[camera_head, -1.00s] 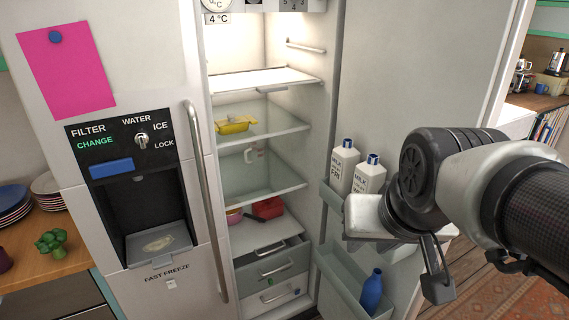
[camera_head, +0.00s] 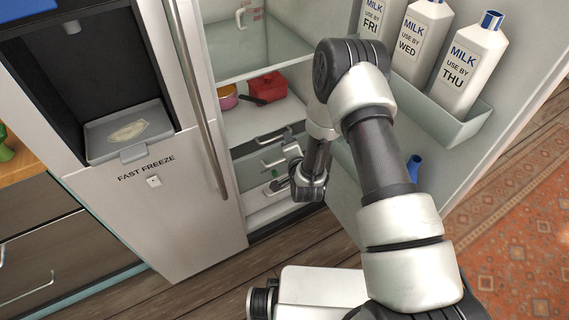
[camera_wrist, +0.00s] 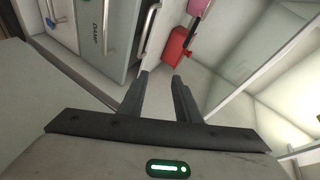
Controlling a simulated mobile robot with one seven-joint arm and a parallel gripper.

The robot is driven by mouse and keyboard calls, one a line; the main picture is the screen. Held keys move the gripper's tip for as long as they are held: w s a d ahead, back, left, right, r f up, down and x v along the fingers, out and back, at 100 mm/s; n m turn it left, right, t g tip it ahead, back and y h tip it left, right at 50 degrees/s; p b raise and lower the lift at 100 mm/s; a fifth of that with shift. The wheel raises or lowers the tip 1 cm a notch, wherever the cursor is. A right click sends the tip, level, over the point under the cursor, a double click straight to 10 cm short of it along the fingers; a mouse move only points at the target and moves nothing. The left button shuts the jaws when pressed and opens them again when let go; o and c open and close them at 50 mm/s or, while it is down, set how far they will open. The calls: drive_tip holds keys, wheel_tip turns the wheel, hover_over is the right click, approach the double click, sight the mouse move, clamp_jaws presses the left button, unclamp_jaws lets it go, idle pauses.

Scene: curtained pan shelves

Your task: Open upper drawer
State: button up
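The upper drawer (camera_head: 262,146) is the top one of a stack low inside the open fridge. Its bar handle (camera_head: 270,136) shows in the head view. In the wrist view, where the stack appears turned sideways, the upper drawer's handle (camera_wrist: 149,30) is just beyond the left fingertip. My gripper (camera_wrist: 161,77) has its two fingers apart, with nothing seen between them. In the head view my gripper is in front of the drawers, and its fingers are hard to make out. The drawers look closed.
Above the drawers, a shelf holds a red container (camera_head: 267,88) and a pink pot (camera_head: 228,96). Lower drawers have handles too, one labelled DAMP (camera_wrist: 96,32). The open door at right carries milk bottles (camera_head: 468,62) and a blue bottle (camera_head: 413,167) near my arm.

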drive_tip(key=s+f+m+t+b, duration=0.1)
drive_tip(key=s+f+m+b, duration=0.1)
drive_tip(key=s+f, duration=0.45)
drive_tip(key=s+f+m+t+b, duration=0.1)
drive_tip(key=s+f, duration=0.2)
drive_tip(key=f, duration=0.6)
drive_tip(key=b+x, duration=0.4)
drive_tip(key=x, duration=1.3)
drive_tip(key=shift+d+b, duration=0.25)
drive_tip(key=shift+b, duration=0.15)
clamp_jaws()
